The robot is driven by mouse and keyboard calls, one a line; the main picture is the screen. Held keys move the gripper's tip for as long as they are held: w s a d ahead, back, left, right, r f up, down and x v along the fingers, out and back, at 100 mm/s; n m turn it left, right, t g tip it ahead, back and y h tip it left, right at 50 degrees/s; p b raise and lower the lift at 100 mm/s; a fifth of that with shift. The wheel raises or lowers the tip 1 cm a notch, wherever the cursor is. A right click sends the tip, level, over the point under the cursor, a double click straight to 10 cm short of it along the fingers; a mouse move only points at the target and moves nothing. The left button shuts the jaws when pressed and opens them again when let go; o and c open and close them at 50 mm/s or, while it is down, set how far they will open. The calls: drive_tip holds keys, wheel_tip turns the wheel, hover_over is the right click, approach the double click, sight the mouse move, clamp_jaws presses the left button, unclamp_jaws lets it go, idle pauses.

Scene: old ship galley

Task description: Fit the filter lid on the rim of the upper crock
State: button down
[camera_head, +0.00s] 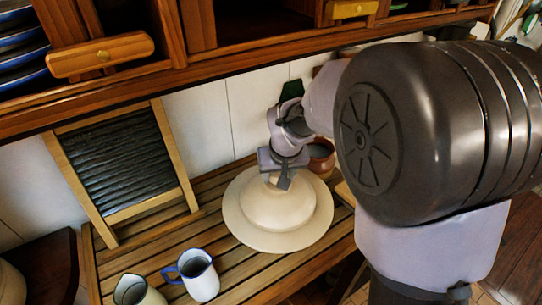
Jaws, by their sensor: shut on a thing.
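The filter lid (278,205) is cream-coloured, with a raised dome and a wide flat brim, and shows over the slatted wooden top (215,235). My gripper (280,184) is at the top of the dome and is shut on the lid; the fingers hide the part they hold. I cannot make out the upper crock: no crock wall shows below the brim. I cannot tell whether the lid rests on something or hangs above the slats.
A brown pot (321,152) stands close behind the lid. A white mug with a blue handle (199,277) and a cream jug (137,291) stand in front at the left. A washboard (120,165) leans on the wall. A wooden shelf (190,75) overhangs the back.

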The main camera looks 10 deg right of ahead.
drive_tip(key=shift+w, duration=0.55)
drive_tip(key=shift+w+f, duration=0.15)
drive_tip(key=shift+f+b, duration=0.4)
drive_tip(key=shift+f, duration=1.2)
drive_tip(key=shift+f, duration=0.15)
drive_tip(key=c, duration=0.6)
unclamp_jaws()
